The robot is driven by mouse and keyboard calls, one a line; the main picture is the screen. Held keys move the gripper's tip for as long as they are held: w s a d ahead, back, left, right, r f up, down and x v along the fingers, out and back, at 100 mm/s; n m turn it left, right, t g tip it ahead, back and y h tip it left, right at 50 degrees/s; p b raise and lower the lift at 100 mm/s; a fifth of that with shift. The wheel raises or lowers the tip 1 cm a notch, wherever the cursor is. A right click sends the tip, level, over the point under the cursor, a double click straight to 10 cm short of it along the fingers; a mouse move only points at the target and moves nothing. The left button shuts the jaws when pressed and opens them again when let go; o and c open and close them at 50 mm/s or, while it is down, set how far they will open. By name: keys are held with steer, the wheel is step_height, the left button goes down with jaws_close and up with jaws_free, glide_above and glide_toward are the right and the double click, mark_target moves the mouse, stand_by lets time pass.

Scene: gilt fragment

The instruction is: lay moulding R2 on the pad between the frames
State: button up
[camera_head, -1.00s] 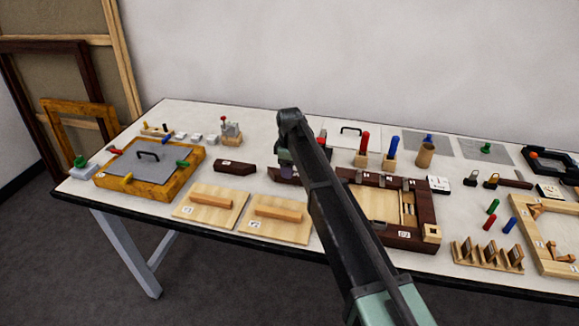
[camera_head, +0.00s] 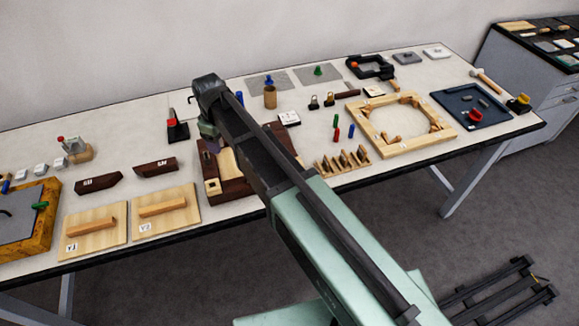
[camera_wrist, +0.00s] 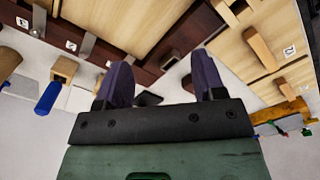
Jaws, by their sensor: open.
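Two dark-brown mouldings lie apart on the table in the head view, a left one (camera_head: 104,182) and a right one (camera_head: 148,170). Each has a small white label, too small to read surely, so I cannot tell which is R2. My gripper (camera_head: 208,135) is above the dark frame's (camera_head: 238,187) back left part, right of both mouldings. In the wrist view my gripper (camera_wrist: 162,82) has its purple fingers apart with nothing held; the dark frame (camera_wrist: 125,63) is beyond them. I cannot tell which surface is the pad.
Two wooden boards with handles (camera_head: 96,246) (camera_head: 183,216) lie before the mouldings. A gilt frame (camera_head: 40,240) is at left, a pale wooden frame (camera_head: 440,130) at right. A wooden rack (camera_head: 342,163) stands between the dark and pale frames. My arm hides part of the dark frame.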

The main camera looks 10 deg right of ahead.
steer(key=s+d+m, duration=1)
steer(key=s+d, duration=0.9)
steer(key=d, duration=0.1)
steer(key=shift+m, duration=0.4)
